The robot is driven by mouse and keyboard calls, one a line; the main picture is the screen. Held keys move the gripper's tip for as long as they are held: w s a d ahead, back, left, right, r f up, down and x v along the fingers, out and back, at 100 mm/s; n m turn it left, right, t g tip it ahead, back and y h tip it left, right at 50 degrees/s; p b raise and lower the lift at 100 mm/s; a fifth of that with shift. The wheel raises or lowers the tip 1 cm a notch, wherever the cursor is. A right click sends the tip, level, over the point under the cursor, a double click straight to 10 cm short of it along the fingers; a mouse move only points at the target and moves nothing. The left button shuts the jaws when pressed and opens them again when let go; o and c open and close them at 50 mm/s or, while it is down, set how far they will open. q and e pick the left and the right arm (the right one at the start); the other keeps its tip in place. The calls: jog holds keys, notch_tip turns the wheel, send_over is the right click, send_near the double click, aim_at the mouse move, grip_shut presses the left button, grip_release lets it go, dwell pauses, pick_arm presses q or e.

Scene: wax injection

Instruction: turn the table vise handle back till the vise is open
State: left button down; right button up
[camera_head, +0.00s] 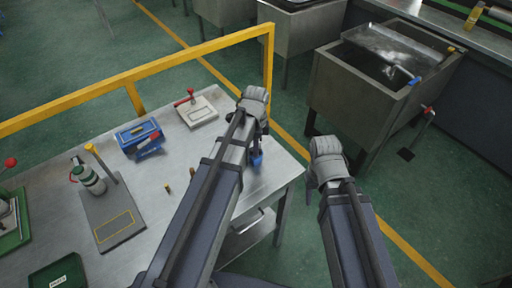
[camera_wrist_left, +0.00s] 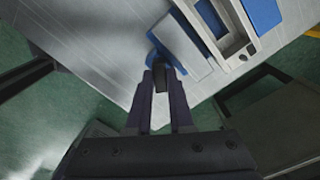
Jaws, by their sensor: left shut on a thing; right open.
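The table vise (camera_wrist_left: 264,14) is blue and grey and sits at the table's corner in the left wrist view. In the head view only a bit of blue (camera_head: 257,159) shows beside my left arm, which hides the rest. My left gripper (camera_wrist_left: 161,88) is shut on the dark end of the vise handle (camera_wrist_left: 160,77), next to a blue part at the vise's end. How wide the vise jaws stand apart I cannot tell. My right gripper (camera_head: 328,168) is open and empty, apart from the table, right of its edge; its fingers are mostly hidden.
A yellow rail (camera_head: 190,54) runs behind. A sink (camera_head: 365,92) stands at the right, with floor between.

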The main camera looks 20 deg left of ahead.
pick_arm(q)
jog(key=n, duration=0.4)
jog(key=shift+n, duration=1.7)
jog(key=c, duration=0.8)
grip_release()
jog(key=shift+w, duration=0.1)
